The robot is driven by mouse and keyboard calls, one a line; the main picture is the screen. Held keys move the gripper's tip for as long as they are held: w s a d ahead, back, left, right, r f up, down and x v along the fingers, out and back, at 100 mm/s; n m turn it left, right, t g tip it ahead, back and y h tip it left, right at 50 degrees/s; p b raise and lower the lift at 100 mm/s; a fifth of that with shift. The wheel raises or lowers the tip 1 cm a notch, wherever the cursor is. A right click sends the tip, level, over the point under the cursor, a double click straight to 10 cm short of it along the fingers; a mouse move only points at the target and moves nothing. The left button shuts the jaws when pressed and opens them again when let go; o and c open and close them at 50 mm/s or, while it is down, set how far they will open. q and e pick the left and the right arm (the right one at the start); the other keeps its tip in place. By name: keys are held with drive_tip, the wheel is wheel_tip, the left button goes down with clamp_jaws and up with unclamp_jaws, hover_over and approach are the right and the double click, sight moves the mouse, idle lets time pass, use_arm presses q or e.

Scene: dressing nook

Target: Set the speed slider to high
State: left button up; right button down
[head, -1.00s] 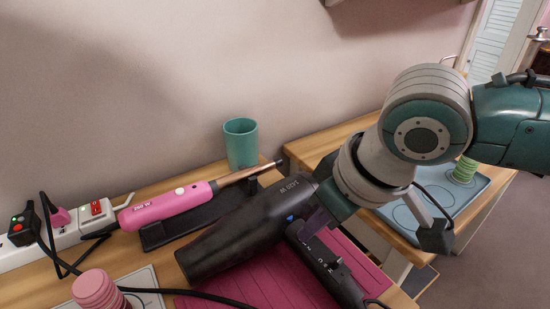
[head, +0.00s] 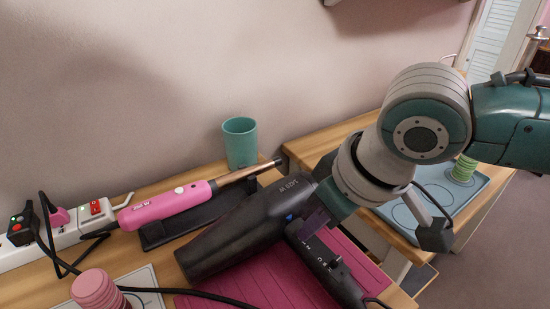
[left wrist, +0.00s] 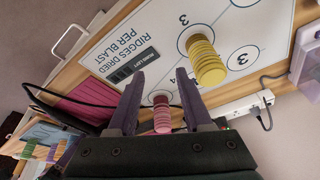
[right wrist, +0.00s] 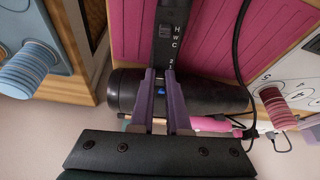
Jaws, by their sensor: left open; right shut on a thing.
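A black hair dryer (head: 235,240) lies over a pink ribbed mat (head: 275,285), its handle (head: 330,268) running toward the lower right. The handle has white marks, among them H, W and C (right wrist: 178,38), and a small raised knob (head: 337,262). A blue part (right wrist: 160,91) shows where handle and barrel meet. My right gripper (right wrist: 160,72) has its fingers closed at the handle near the barrel, seemingly on the speed slider; the fingertips hide it and its setting. It also shows in the head view (head: 312,220). My left gripper (left wrist: 157,88) is open and empty above the table.
A pink curling iron (head: 165,205) rests on a black stand behind the dryer, near a teal cup (head: 240,145). A power strip (head: 65,235) lies at left. A pink ridged stack (head: 97,290) and a yellow one (left wrist: 206,62) stand near the dryer's cord.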

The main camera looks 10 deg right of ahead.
drive_tip(key=shift+s+d+r+p, duration=0.15)
drive_tip(key=shift+s+d+p, duration=0.25)
drive_tip(key=shift+s+p, duration=0.45)
drive_tip(key=shift+s+d+p, duration=0.1)
drive_tip(key=shift+s+p, duration=0.05)
drive_tip(key=shift+p, duration=0.25)
drive_tip(key=shift+f, duration=0.35)
drive_tip(key=c, duration=0.9)
unclamp_jaws()
drive_tip(key=shift+r, duration=0.1)
drive_tip(key=shift+r, duration=0.3)
drive_tip(key=p+v, duration=0.3)
drive_tip(key=v, duration=0.6)
drive_tip(key=shift+s+d+r, duration=0.1)
